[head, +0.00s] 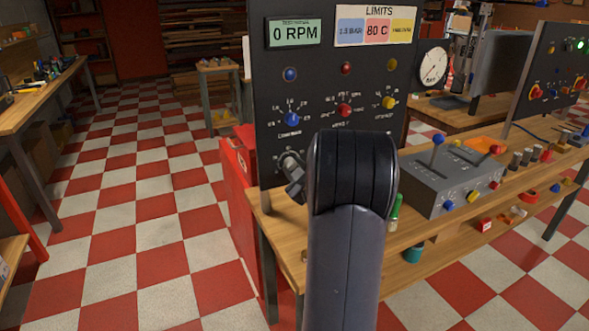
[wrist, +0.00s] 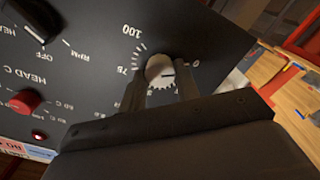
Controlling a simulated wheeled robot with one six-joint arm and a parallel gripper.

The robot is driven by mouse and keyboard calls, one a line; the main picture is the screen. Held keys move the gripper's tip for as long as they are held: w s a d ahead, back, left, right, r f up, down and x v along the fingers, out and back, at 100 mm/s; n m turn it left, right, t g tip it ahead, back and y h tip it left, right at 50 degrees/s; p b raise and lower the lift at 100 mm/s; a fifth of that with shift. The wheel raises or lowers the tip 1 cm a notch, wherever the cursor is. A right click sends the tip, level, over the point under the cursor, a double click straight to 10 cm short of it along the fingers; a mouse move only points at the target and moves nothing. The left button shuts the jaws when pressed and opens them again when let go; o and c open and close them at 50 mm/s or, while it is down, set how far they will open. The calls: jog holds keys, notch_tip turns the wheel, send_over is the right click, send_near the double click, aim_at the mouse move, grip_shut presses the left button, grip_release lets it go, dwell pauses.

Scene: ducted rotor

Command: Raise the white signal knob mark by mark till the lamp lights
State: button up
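The white knob (wrist: 160,71) sits on the dark control panel (wrist: 92,52) in the wrist view. Its dark pointer line points right, toward the 0 end of its scale; the 75 and 100 marks lie to its left. My gripper (wrist: 161,76) has one finger at each side of the knob. I cannot tell whether the fingers touch it. Blue (head: 290,74), red (head: 346,68) and yellow (head: 391,64) lamps sit high on the panel; I cannot tell which belongs to the knob.
A red knob (wrist: 26,102) and a black knob (wrist: 36,17) share the panel in the wrist view. In the head view, a grey lever box (head: 452,180) stands on the wooden bench right of my arm. The checkered floor at left is clear.

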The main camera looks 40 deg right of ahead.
jog(key=c, duration=0.4)
jog(key=shift+c, duration=0.2)
jog(key=shift+m, duration=0.3)
jog(key=m+p, duration=0.1)
jog(key=m, duration=0.3)
jog(key=m+p, duration=0.1)
jog(key=m, duration=0.3)
jog(key=shift+m, duration=0.3)
jog(key=o, duration=1)
jog(key=shift+c, duration=0.2)
